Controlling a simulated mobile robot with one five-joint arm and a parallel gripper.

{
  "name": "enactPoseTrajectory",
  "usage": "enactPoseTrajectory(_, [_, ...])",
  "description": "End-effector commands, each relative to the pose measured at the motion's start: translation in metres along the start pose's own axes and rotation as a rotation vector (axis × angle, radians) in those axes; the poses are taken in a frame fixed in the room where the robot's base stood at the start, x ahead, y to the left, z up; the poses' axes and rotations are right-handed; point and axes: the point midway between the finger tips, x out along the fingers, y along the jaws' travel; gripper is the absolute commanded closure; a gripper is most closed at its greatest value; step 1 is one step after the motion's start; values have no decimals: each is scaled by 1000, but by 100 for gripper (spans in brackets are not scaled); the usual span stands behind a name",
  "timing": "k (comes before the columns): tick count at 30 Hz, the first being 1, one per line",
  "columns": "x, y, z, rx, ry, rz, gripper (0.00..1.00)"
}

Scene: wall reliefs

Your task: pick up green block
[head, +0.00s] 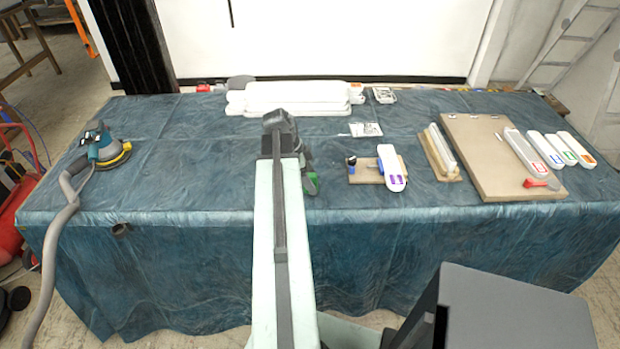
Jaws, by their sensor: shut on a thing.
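My arm reaches forward over the cloth-covered table (200,185). My gripper (305,172), dark, is at the arm's far end and is partly hidden behind it. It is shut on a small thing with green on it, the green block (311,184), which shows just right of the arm. Its full shape is hidden, and I cannot tell whether it touches the table.
Right of my gripper are a small wooden board (365,175) with a white-and-purple piece (391,168), and a large brown board (480,150) bearing white bars. White stacked pieces (295,97) lie at the back. A sander (103,147) with a hose stands left. The left-centre cloth is clear.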

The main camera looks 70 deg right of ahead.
Motion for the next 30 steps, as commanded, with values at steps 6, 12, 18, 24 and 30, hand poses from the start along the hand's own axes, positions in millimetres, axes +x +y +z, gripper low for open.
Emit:
enactPoseTrajectory(6, [-45,0,-19,0,0,0,69])
enactPoseTrajectory(12, [-81,0,-34,0,0,0,69])
enactPoseTrajectory(18, [-87,0,-36,0,0,0,69])
enactPoseTrajectory(24, [-85,0,-35,0,0,0,39])
enactPoseTrajectory(30, [-85,0,-35,0,0,0,60])
